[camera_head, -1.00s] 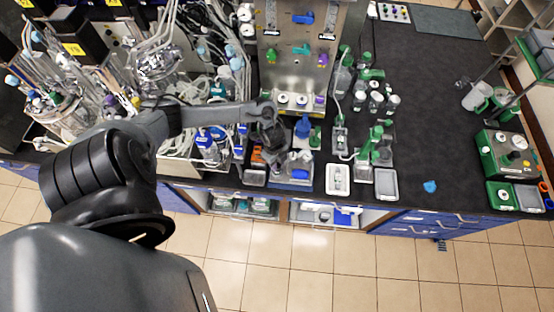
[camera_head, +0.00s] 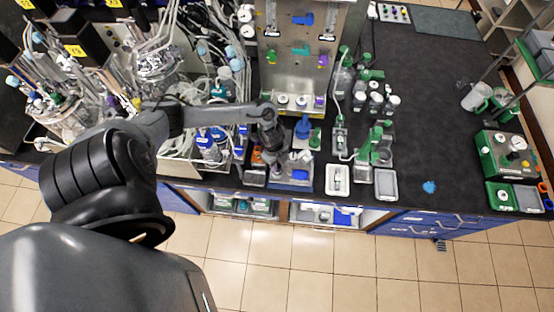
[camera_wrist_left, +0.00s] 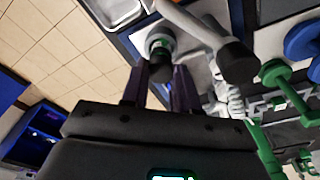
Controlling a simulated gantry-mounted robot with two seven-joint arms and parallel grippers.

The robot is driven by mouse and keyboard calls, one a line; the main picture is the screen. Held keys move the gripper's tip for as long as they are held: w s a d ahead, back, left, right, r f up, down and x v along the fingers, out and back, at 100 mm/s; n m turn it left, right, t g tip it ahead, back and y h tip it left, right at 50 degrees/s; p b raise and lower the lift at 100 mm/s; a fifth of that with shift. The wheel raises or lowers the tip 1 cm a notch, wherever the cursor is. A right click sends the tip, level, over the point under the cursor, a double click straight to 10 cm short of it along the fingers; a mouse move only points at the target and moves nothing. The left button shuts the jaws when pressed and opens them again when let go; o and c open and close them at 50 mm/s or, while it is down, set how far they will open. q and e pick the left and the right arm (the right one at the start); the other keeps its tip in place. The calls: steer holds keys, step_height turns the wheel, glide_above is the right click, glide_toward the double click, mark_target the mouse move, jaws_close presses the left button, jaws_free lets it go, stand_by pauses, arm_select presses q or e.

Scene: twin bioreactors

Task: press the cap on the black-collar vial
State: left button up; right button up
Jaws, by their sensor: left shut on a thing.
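My left gripper (camera_head: 272,156) points down over the small vial stands at the bench's front edge in the head view. In the left wrist view its two fingers (camera_wrist_left: 160,82) are shut on a small dark piece (camera_wrist_left: 160,73), which looks like a cap. Just beyond the fingertips is a round vial top (camera_wrist_left: 160,42) with a dark collar and a green ring. I cannot tell whether the dark piece touches this vial. In the head view the arm and gripper hide most of this spot. My right gripper is not in view.
A blue-based rack (camera_head: 291,174) stands just right of the gripper, and an orange ring-like part (camera_head: 257,154) is to its left. A blue funnel-like part (camera_head: 303,127) stands close behind. A white tray (camera_head: 337,193) and grey tray (camera_head: 386,184) lie further right.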

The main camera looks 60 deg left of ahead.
arm_select(q)
steer(key=o, duration=1.6)
steer(key=shift+c, duration=0.2)
steer(key=shift+r+p, duration=2)
steer(key=shift+p, duration=0.1)
steer(key=shift+r+p, duration=1.55)
steer(key=shift+p, duration=0.05)
steer(key=shift+c, duration=0.4)
